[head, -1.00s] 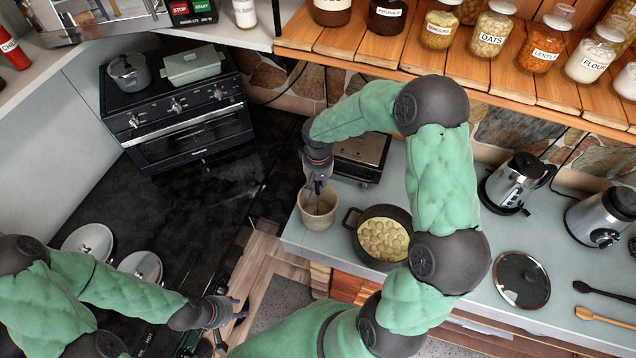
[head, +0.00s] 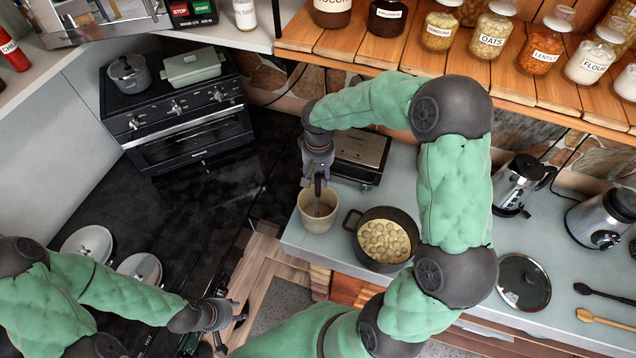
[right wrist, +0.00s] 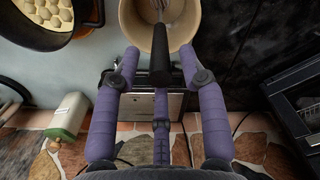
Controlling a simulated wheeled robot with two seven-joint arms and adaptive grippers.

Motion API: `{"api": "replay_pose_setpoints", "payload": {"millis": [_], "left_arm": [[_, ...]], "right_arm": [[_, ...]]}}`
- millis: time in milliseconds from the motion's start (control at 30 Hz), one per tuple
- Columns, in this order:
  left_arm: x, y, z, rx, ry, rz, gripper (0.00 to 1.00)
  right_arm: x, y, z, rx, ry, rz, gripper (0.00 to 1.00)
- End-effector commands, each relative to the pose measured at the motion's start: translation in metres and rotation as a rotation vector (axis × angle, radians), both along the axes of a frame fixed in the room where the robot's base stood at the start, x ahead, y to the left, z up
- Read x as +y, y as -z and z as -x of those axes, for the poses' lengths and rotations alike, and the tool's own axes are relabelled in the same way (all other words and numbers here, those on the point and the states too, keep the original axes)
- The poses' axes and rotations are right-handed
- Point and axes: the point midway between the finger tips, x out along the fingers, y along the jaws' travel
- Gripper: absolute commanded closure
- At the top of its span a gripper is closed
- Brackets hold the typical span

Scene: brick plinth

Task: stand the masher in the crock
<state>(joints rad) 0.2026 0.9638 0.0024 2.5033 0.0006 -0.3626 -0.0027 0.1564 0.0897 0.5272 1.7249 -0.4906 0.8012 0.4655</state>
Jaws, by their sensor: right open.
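The crock (head: 306,219) is a cream pot on the left end of the grey counter. The masher (head: 318,188) is in it, dark handle up, its shaft running down inside. In the right wrist view the black masher handle (right wrist: 160,57) points up between my fingers, and its wire end lies inside the crock (right wrist: 188,33). My right gripper (head: 316,175) is above the crock, open, with its fingers apart on either side of the handle top. My left gripper (head: 241,309) is low at the left, empty, its fingers apart, far from the crock.
A black pan (head: 357,232) of round pale pieces stands just right of the crock. A glass lid (head: 522,283), kettle (head: 515,184) and spoons (head: 604,318) are further right. The counter's left edge is close to the crock.

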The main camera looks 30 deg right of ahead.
Motion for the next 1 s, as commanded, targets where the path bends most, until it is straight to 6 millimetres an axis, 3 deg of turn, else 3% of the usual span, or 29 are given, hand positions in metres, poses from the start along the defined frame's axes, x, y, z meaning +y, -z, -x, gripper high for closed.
{"api": "replay_pose_setpoints", "payload": {"millis": [200,400,1000], "left_arm": [[0.000,0.002,0.000,0.000,0.000,0.000,0.60],[0.000,0.003,0.000,0.000,0.000,0.000,0.60],[0.000,0.003,0.000,0.000,0.000,0.000,0.60]], "right_arm": [[0.000,-0.041,0.000,-0.002,0.000,0.000,0.58],[0.000,-0.060,0.000,0.000,-0.001,0.000,0.58],[0.000,-0.064,0.001,0.001,-0.001,0.000,0.58]]}}
